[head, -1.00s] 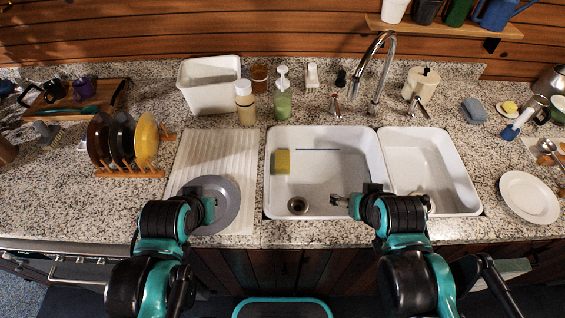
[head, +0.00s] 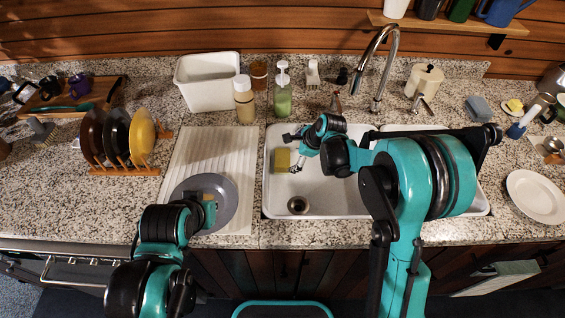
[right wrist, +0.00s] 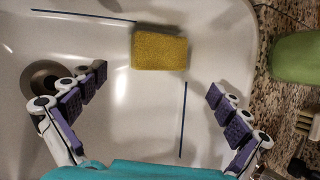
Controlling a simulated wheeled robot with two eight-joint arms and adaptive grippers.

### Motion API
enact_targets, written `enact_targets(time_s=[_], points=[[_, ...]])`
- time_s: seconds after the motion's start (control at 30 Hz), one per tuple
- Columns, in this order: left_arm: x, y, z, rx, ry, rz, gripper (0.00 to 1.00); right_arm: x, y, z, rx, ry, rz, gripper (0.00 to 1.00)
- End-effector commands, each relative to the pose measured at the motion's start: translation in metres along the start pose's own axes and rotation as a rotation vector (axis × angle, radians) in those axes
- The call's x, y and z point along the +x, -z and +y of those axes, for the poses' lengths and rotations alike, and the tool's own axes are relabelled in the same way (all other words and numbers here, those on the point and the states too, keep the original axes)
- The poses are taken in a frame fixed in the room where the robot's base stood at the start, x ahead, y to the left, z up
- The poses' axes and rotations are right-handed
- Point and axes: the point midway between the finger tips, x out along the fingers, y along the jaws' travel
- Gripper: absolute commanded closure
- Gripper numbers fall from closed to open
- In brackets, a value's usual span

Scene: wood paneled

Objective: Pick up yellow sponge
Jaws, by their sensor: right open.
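The yellow sponge (head: 282,159) lies in the left basin of the white sink (head: 275,200), near its left wall. In the right wrist view the sponge (right wrist: 159,48) is beyond the fingertips, roughly centred between them. My right gripper (head: 292,152) is over the left basin beside the sponge; its fingers are spread, with nothing between them (right wrist: 160,90). My left gripper (head: 209,212) is over the grey plate (head: 228,188) at the left; its fingers are too small and partly hidden to tell their state.
A green soap bottle (head: 283,98) and a tan bottle (head: 244,102) stand behind the sink. The faucet (head: 383,70) rises behind the basins. A drain (head: 298,205) is at the front of the left basin. A plate rack (head: 125,170) stands left of the ribbed drainboard (head: 190,155).

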Motion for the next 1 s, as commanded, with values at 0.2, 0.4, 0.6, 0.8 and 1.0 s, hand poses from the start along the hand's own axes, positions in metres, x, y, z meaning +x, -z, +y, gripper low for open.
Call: enact_targets(time_s=[0.2,0.4,0.6,0.8,1.0], points=[[0.004,-0.003,0.000,0.000,0.000,0.000,1.00,0.028,0.000,0.000,0.067,-0.012,-0.012,0.00],[0.011,-0.008,0.000,0.000,0.000,0.000,1.00,0.048,0.000,0.001,0.065,-0.011,-0.011,0.00],[0.024,-0.017,0.000,0.000,0.000,0.000,1.00,0.075,0.001,0.004,0.064,-0.011,-0.011,0.00],[0.030,-0.021,0.000,0.000,0.000,0.000,1.00,0.095,-0.001,0.003,0.064,-0.011,-0.011,0.00],[0.029,-0.020,0.000,0.000,0.000,0.000,1.00,0.094,-0.001,0.003,0.064,-0.011,-0.011,0.05]])
